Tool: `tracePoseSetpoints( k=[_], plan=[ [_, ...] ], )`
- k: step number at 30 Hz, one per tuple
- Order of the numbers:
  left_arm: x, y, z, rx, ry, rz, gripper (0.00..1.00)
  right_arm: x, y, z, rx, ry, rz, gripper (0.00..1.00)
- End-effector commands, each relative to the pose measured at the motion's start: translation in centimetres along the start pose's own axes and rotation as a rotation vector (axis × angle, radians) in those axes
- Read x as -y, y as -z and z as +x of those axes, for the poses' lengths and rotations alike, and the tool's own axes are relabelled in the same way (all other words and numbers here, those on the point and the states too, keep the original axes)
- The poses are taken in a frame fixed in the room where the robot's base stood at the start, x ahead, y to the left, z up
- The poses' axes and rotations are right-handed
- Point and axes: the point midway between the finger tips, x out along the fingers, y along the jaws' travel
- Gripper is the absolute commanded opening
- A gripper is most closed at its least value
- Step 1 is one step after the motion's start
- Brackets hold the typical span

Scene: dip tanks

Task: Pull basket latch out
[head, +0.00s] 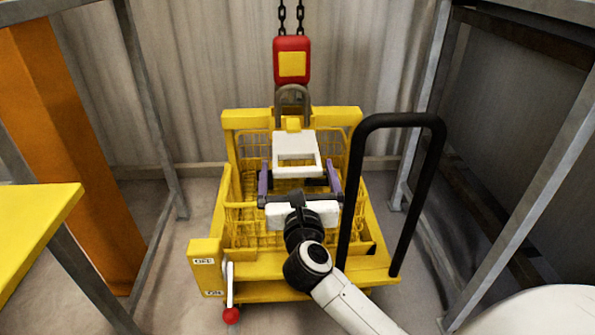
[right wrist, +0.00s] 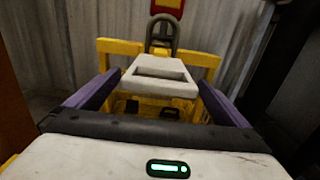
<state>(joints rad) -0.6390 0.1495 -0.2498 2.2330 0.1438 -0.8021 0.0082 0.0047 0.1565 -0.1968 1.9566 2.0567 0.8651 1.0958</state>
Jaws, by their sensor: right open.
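The yellow wire basket (head: 243,213) sits in a yellow frame with a black hoop handle. A white part with a rectangular slot (head: 294,142), which looks like the basket latch, stands at the top middle of the basket. It also shows in the right wrist view (right wrist: 158,88). My right gripper (head: 299,167) is open and empty over the basket. Its purple fingers stand on either side of the white part, with a gap on both sides in the right wrist view (right wrist: 160,78). The lower end of the white part is partly hidden. My left gripper is not in view.
A red hoist block (head: 292,60) hangs on a chain, with a grey shackle (head: 293,95) below it at the basket. The black hoop handle (head: 438,185) rises right of my arm. A red-knobbed lever (head: 231,315) is at front left. Grey metal stands flank both sides.

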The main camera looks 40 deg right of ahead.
Motion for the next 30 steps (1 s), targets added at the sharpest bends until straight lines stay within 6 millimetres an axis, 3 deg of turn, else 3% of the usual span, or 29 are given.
tracePoseSetpoints(
  k=[5,16,21,30],
  plan=[
    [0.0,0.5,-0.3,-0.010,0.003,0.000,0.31,-0.1,0.1,-2.0,-0.005,-0.002,0.002,1.00],
    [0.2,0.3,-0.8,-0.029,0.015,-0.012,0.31,0.0,0.1,-8.8,-0.005,-0.002,0.002,1.00],
    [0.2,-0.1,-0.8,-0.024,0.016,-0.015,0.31,0.0,0.0,-10.1,-0.001,-0.001,0.000,1.00],
    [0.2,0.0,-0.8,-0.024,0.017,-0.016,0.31,0.0,0.0,-10.3,-0.001,0.000,0.001,1.00]
  ],
)
